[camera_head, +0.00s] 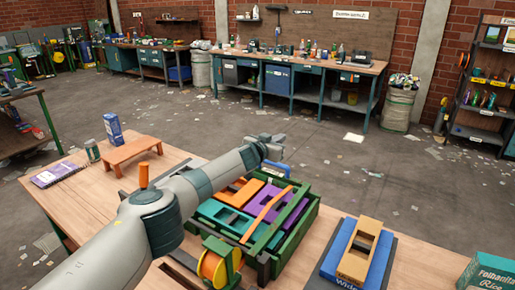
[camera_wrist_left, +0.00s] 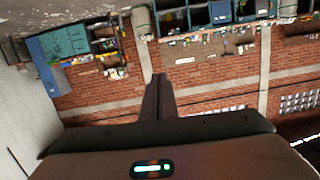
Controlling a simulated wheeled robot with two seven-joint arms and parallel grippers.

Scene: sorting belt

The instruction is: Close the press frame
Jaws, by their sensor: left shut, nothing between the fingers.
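The press (camera_head: 287,243) is a green box-like frame on the wooden table. It holds orange, purple and teal pieces, with an orange strip (camera_head: 266,213) lying slantwise across them. A blue handle-like bar (camera_head: 278,167) shows at its far end. My left arm crosses from the lower left and hides part of the press's left and far sides. My left gripper (camera_head: 279,142) is at the far end of the press, close to the blue bar; I cannot tell whether they touch. In the left wrist view its fingers (camera_wrist_left: 159,96) are together and empty. My right gripper is not in view.
An orange spool (camera_head: 213,268) stands at the press's near left. A blue tray with a tan block (camera_head: 357,262) is to its right, and a teal box (camera_head: 490,273) at the right corner. A small brown stand (camera_head: 133,152), a blue carton (camera_head: 114,128) and a notebook (camera_head: 58,174) are at left.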

